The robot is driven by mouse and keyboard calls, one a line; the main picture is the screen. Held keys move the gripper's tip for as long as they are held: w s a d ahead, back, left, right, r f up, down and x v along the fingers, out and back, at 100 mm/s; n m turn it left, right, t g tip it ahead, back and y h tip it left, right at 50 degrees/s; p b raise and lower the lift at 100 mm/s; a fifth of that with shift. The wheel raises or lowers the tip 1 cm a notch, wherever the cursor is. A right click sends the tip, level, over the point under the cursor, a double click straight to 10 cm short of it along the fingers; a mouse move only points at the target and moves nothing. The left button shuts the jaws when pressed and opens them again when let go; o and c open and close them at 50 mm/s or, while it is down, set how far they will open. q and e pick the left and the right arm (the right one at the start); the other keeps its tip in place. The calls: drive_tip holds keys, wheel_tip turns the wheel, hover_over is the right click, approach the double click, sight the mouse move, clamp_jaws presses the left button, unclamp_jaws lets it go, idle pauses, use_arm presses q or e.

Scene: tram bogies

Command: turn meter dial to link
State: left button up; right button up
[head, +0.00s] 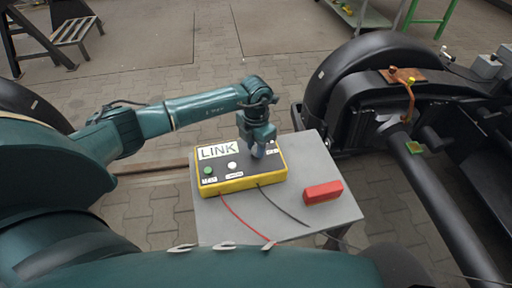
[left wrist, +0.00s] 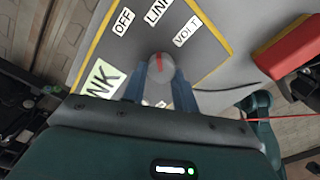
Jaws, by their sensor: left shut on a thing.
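The meter (head: 240,183) is a yellow box with a dark top face, lying on a small grey table. A large LINK display (head: 218,151) is on its top, with a green button (head: 208,171) and a white button (head: 232,165). My left gripper (head: 258,152) points down at the right part of the meter. In the left wrist view its fingers are shut on the grey round dial (left wrist: 160,66). The dial's red mark points up in that view, roughly toward the small LINK label (left wrist: 157,10), between OFF (left wrist: 122,21) and VOLT (left wrist: 187,31). My right gripper is not in view.
A red block (head: 323,192) lies on the grey table (head: 285,225), right of the meter. A red lead (head: 240,218) and a black lead (head: 282,207) run from the meter's front. A black bogie with a wheel (head: 365,70) stands to the right.

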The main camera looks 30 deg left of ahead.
use_arm(q)
drive_tip(key=shift+m, duration=0.5)
drive_tip(key=shift+w+r, duration=0.1)
drive_tip(key=o, duration=1)
drive_tip(key=shift+c, duration=0.2)
wheel_tip(320, 180, up, 13)
